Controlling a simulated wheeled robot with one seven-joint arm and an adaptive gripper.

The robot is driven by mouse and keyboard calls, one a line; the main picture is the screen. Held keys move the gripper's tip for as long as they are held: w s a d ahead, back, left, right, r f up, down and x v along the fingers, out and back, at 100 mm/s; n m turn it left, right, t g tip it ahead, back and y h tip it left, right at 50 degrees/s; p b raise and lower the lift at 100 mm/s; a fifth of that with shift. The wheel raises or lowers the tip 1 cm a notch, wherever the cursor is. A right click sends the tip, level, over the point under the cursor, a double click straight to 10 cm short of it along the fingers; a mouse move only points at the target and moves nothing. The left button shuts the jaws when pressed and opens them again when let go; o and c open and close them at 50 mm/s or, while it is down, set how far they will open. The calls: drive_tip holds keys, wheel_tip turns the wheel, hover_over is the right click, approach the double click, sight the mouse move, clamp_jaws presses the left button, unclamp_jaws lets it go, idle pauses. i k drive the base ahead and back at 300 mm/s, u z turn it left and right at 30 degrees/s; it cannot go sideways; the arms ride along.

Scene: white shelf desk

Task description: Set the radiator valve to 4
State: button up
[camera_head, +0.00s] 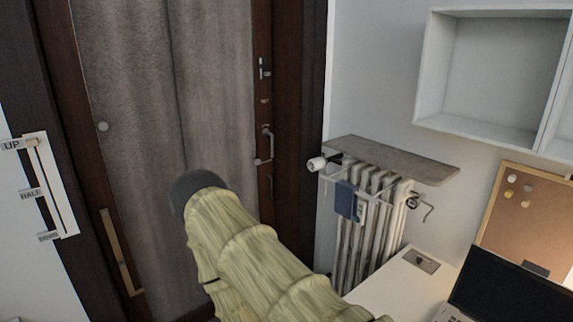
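The radiator (372,215) stands against the white wall right of the door. Its valve (317,164) is a small white knob at the upper left end of the radiator, pointing left toward the door. The numbers on the valve are too small to read, so I cannot tell its setting. My arm, in a yellow-green ribbed cover, reaches up from the bottom and ends in a dark rounded part left of and below the valve, apart from it in the picture. No gripper fingers show.
A wooden shelf board (395,158) lies over the radiator, and a blue cloth (345,200) hangs on its front. A white desk (385,296) with a laptop (510,290) is at lower right. A brown door (215,90) stands behind my arm. A white wall cabinet (490,75) hangs upper right.

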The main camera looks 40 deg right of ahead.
sight(313, 165)
drive_tip(key=i, duration=0.55)
drive_tip(key=z, duration=0.8)
drive_tip(key=i, duration=0.45)
drive_tip(key=z, duration=0.55)
